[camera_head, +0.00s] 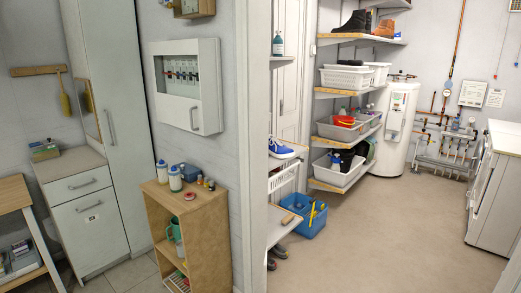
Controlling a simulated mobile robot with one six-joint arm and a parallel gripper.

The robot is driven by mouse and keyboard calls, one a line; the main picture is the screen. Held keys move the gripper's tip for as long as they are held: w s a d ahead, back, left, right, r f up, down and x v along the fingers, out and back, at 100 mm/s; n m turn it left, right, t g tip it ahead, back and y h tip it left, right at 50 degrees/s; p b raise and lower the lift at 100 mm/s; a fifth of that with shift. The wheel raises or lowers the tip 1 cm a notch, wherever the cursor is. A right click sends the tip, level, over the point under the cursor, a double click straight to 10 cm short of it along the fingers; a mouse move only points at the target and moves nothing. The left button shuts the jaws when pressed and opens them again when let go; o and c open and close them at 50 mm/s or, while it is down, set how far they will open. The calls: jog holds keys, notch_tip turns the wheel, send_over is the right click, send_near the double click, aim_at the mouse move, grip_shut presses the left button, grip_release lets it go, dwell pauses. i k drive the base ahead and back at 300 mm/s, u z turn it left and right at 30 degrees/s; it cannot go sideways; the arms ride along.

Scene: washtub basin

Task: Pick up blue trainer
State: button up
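A blue trainer (281,148) with a white sole sits on a shelf just past the doorway, in the middle of the head view. Its left end is partly hidden by the wall edge. It looks upright and nothing touches it from above. My gripper does not show in this view.
A white wall edge (243,150) stands left of the trainer. A wooden shelf unit (195,215) with bottles on top stands before it. A blue basket (302,218) sits on the floor below. Shelves with baskets (347,78) stand behind. The beige floor (400,230) at right is clear.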

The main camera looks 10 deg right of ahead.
aim_at(276, 149)
jog(key=z, duration=0.2)
jog(key=i, duration=0.85)
jog(key=u, duration=0.2)
jog(key=k, duration=0.5)
jog(key=z, duration=0.35)
jog(key=i, duration=0.3)
